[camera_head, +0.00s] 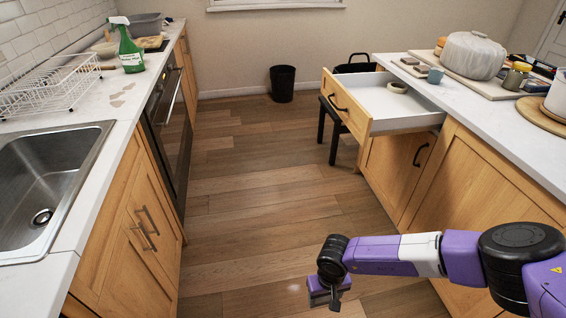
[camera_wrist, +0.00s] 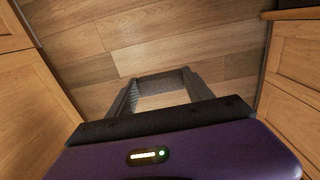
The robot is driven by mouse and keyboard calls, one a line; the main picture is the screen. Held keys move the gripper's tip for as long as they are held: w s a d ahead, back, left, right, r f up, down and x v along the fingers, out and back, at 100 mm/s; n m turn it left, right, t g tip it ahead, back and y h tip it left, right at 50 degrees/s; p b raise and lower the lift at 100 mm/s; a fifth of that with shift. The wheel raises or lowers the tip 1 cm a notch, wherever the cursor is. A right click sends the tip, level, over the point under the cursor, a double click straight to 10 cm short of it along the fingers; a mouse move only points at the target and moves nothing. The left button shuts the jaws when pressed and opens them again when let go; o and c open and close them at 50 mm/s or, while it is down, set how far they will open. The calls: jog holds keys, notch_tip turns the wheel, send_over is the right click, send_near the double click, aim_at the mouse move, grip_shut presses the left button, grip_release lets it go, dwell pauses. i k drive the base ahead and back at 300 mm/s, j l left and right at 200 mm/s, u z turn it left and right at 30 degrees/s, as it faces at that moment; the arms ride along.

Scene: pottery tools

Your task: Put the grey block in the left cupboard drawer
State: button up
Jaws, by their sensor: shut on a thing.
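The cupboard drawer (camera_head: 385,104) at the left end of the right counter is pulled open. Its wooden front has a dark handle, its inside is white, and a small pale ring-shaped thing (camera_head: 397,88) lies in it. My gripper (camera_head: 325,296) is low over the floor, in front of the right cupboards and nearer than the drawer. In the wrist view its two fingers are apart, with a grey piece, seemingly the grey block (camera_wrist: 160,76), spanning their tips. Its shape is hard to make out. In the head view it cannot be told apart from the gripper.
The right counter (camera_head: 490,115) carries a large pale pot (camera_head: 473,53), a small blue cup (camera_head: 435,75) and small flat grey pieces (camera_head: 410,61). A black stool (camera_head: 333,125) stands behind the open drawer. A black bin (camera_head: 283,83) is at the back wall. The floor between the counters is clear.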

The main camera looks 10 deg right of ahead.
aim_at(377, 105)
jog(key=i+z, duration=0.15)
jog(key=i, duration=0.65)
jog(key=i+j+z, duration=0.15)
jog(key=i, duration=0.65)
